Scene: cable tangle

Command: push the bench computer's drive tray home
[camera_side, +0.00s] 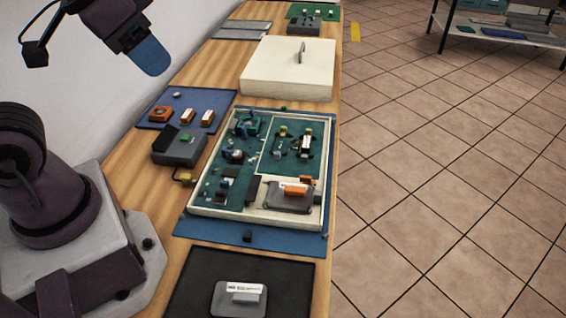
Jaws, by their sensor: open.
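The bench computer (322,130) is an open cream case with green boards inside, lying on a blue mat in the middle of the bench. In its near right part sits a grey tray-like unit (286,203) with an orange piece and a white label on it; it looks like the drive tray. I cannot tell how far in it sits. My gripper (150,57) is at the upper left, high above the bench and well apart from the computer. One blue finger shows clearly; nothing is seen held in it.
A grey labelled block (238,299) lies on a black mat (200,268) in front. A grey box (180,150) and a blue mat (222,97) with orange parts are left of the computer. A cream lid (270,72) with a handle lies behind. The bench's right edge is close.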

